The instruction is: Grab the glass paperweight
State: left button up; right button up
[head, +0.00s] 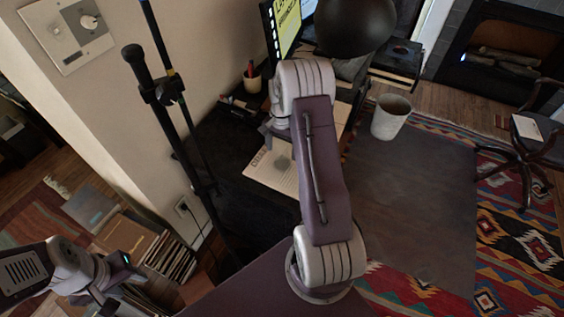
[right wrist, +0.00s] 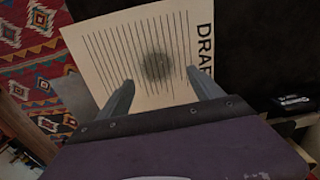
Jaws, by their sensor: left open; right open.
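The glass paperweight (right wrist: 156,66) shows in the right wrist view as a round, see-through grey disc on a lined sheet of paper (right wrist: 104,40) with "DRAF" lettering. My right gripper (right wrist: 160,79) is open, its two fingers pointing toward the paper with the paperweight centred just beyond and between their tips. Nothing is between the fingers. I cannot tell the height of the gripper above the paper. In the head view the paper (head: 262,172) lies on the dark desk, partly hidden by my right arm. My left gripper (head: 112,296) is open at the lower left, far from the desk.
A pen cup (head: 252,79) and a monitor (head: 285,25) stand at the back of the desk. A thin dark stand (head: 170,100) rises left of the desk. A white bin (head: 390,117) stands on the floor to the right. Book stacks (head: 170,257) are near my left arm.

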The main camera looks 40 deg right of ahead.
aim_at(282, 158)
jog(key=f, duration=0.5)
jog(key=shift+s, duration=0.25)
jog(key=c, duration=1.6)
grip_shut()
jog(key=shift+r, duration=0.1)
